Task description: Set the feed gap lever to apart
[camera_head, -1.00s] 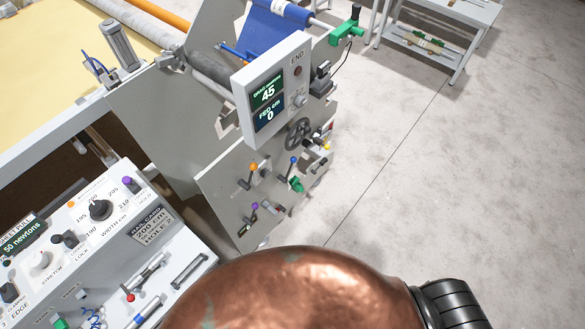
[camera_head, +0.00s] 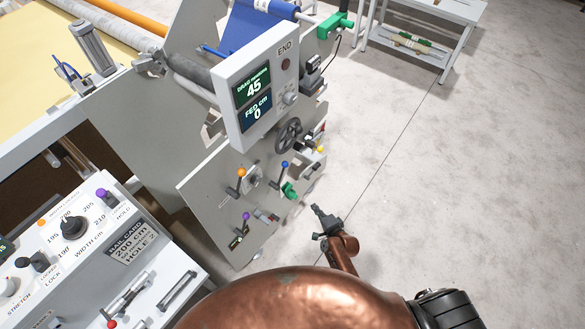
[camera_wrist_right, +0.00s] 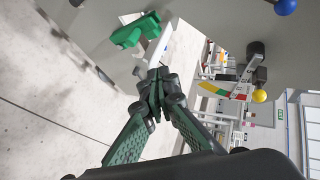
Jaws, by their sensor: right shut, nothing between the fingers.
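The grey end panel (camera_head: 215,205) carries several small ball-topped levers: an orange-knobbed one (camera_head: 241,173), a blue-knobbed one (camera_head: 285,166), a purple-knobbed one (camera_head: 245,217) and a yellow-knobbed one (camera_head: 320,149). I cannot read which is the feed gap lever. My right gripper (camera_head: 320,217) is shut and empty, to the right of the panel and apart from it. In the right wrist view its closed fingers (camera_wrist_right: 157,82) point towards a green handle (camera_wrist_right: 136,31). The yellow knob (camera_wrist_right: 259,96) is right of the fingers beside a coloured scale; the blue knob (camera_wrist_right: 286,6) is at the top right. My left gripper is out of view.
Above the levers are a black handwheel (camera_head: 288,134) and a display box (camera_head: 252,98) reading 45 and 0. A control console (camera_head: 100,255) stands at the lower left. Bare floor (camera_head: 450,200) lies to the right, with a white table (camera_head: 455,25) at the back.

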